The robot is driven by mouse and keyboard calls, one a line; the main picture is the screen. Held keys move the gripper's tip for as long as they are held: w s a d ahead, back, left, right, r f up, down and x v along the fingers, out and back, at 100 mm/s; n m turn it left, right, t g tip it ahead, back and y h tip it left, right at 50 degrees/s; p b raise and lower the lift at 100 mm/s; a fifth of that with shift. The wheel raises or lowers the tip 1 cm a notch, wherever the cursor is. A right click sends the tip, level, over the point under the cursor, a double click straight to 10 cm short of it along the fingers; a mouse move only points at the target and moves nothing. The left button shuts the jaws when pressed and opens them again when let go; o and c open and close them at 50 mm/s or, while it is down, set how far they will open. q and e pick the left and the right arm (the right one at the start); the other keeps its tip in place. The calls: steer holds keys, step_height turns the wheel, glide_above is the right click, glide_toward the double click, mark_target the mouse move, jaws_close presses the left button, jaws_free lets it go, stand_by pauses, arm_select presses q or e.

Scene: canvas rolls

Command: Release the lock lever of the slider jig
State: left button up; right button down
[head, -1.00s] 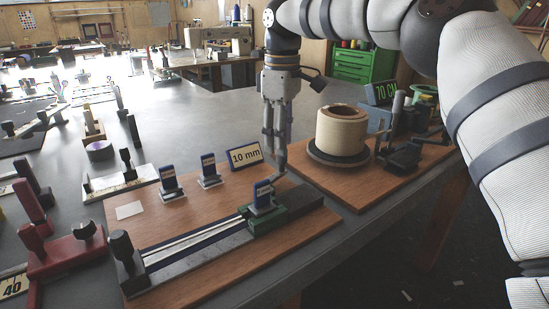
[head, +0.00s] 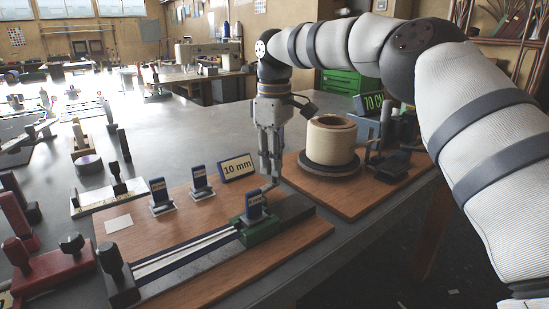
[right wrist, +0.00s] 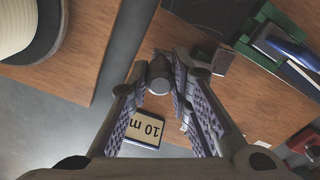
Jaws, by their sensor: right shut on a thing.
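The slider jig is a dark rail (head: 180,259) with pale strips on a wooden board (head: 180,223). A green carriage (head: 262,232) with a blue tag (head: 254,205) sits towards the rail's right end. It also shows in the right wrist view (right wrist: 244,46). My right gripper (head: 270,178) points down just behind the carriage. In the right wrist view its fingertips (right wrist: 160,78) are closed around the grey round knob of the lock lever (right wrist: 159,74). The lever's angle is hard to tell. My left gripper is not in view.
A "10 mm" card (head: 238,167) and two blue-tagged stands (head: 160,195) (head: 201,182) are on the board behind the rail. A cream spool (head: 331,141) stands on a second board to the right. A red clamp (head: 55,268) is at the left.

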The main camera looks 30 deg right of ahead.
steer(key=shift+s+r+m+p, duration=0.3)
steer(key=shift+s+r+m, duration=0.2)
steer(key=shift+r+m, duration=0.1)
steer(key=shift+s+d+f+m, duration=0.1)
steer(key=shift+f+m, duration=0.3)
steer(key=shift+m, duration=0.2)
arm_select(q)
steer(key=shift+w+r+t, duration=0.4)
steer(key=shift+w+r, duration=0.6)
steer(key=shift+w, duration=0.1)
arm_select(e)
steer(key=shift+f, duration=0.15)
steer(key=c, duration=1.5)
jaws_free()
steer(key=shift+o, duration=0.2)
step_height(320, 180, up, 8)
steer(key=shift+f, duration=0.25)
